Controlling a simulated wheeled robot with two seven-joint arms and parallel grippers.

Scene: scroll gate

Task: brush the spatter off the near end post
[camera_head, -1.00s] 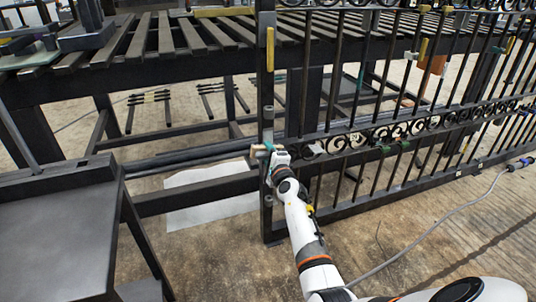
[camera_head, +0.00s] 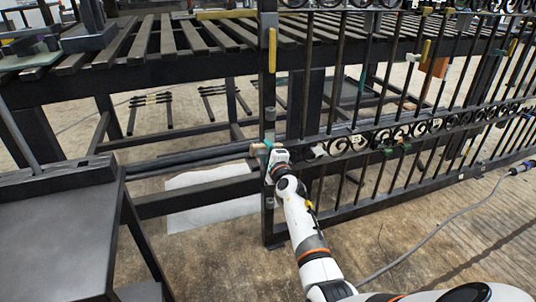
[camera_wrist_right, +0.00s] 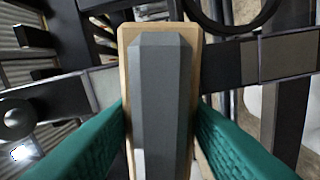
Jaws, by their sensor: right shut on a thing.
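The near end post (camera_head: 268,90) is the dark upright at the left end of the scroll gate (camera_head: 390,135). My right gripper (camera_head: 267,149) is at the post, around mid-height. Its teal fingers are shut on a brush (camera_wrist_right: 160,100), which has a grey block and a tan wooden edge. In the head view the brush (camera_head: 257,149) shows as a small tan piece across the post; I cannot tell whether it touches. A small greyish patch (camera_head: 270,113) shows on the post above the gripper; whether it is spatter is unclear. My left gripper is not in view.
A slatted dark bench (camera_head: 170,45) stands behind the post. A dark metal stand (camera_head: 60,235) is at the lower left. A white sheet (camera_head: 210,200) lies on the floor under the bench. A grey cable (camera_head: 440,222) runs over open floor at the right.

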